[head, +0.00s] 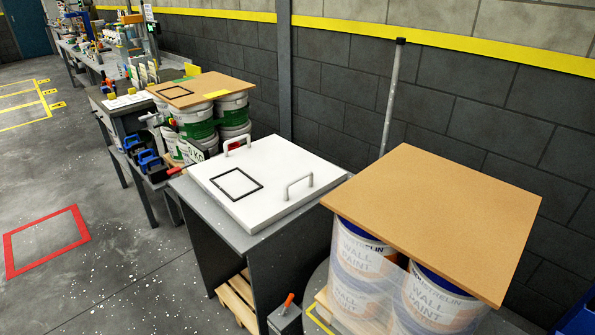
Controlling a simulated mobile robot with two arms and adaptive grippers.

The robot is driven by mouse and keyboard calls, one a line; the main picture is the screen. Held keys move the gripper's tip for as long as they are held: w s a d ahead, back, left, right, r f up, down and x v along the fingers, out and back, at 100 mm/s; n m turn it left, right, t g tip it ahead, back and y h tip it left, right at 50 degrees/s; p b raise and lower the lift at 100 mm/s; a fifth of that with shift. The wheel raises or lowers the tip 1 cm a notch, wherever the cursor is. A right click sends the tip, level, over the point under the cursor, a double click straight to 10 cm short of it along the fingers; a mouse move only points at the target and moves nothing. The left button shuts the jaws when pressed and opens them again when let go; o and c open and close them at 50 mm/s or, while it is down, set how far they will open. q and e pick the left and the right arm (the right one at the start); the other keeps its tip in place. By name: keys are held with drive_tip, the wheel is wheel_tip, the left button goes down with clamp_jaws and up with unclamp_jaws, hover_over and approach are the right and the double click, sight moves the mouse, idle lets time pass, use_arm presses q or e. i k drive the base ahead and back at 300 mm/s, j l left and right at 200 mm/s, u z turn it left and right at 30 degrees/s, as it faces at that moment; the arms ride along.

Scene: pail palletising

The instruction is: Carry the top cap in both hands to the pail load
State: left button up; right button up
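A white square top cap (283,163) lies flat on a grey table (250,237) in the middle of the head view. It has two light grey bow handles, one at its far left edge (238,146) and one at its right (299,186), and a black square outline on its face. To the right stands a pail load (362,252) of white and blue "Wall Paint" pails, stacked and seemingly wrapped in clear film. A brown board (440,210) lies on top of it and hides most pails. Neither of my grippers is in view.
Behind the cap, white and green pails (197,133) carry another brown board (190,88). A pole (392,95) leans on the dark block wall. A small grey box (285,318) stands by the load. The floor at left is open, with a red square marking (45,241).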

sight(435, 207)
drive_tip(key=i+j+z, duration=0.15)
drive_tip(key=j+z, duration=1.2)
drive_tip(key=i+l, duration=0.05)
